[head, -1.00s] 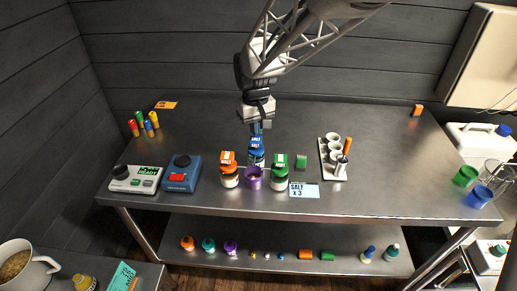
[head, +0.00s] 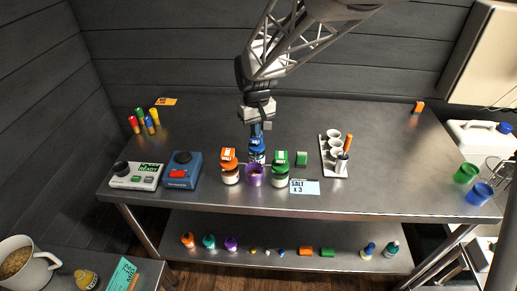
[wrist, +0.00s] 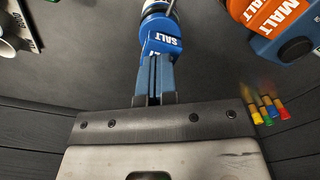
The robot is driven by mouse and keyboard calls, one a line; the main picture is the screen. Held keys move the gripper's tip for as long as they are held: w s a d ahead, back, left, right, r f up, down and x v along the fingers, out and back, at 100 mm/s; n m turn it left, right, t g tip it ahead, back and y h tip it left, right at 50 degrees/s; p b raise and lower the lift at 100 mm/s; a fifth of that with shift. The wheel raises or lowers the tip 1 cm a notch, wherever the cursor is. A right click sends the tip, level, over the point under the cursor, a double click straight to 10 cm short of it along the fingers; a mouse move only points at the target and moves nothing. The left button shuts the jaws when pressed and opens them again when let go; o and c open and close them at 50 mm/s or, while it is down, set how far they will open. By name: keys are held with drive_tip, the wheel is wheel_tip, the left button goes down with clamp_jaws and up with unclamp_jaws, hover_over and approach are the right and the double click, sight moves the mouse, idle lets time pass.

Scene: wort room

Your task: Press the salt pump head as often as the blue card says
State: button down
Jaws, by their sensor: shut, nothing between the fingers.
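The salt pump (head: 257,157) is a bottle with a blue head marked SALT, standing behind a purple cup (head: 255,178). The light blue card (head: 304,187) on the table reads SALT x 3. My gripper (head: 257,130) is shut and empty, pointing down at the blue head. In the wrist view the closed fingertips (wrist: 155,60) meet the near edge of the salt head (wrist: 162,40); they look in contact, but the exact touch is hard to tell. The fingers hide part of the head.
An orange malt pump (head: 229,165) stands left of the cup and a green pump (head: 280,168) right. A blue box with a red button (head: 180,172) and a READY device (head: 136,176) sit further left. A rack with cups (head: 334,152) is right.

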drive_tip(key=shift+f, duration=1.1)
drive_tip(key=shift+r, duration=1.9)
drive_tip(key=shift+r, duration=0.2)
wheel_tip(320, 180, up, 6)
drive_tip(key=shift+f, duration=0.2)
idle(0.5)
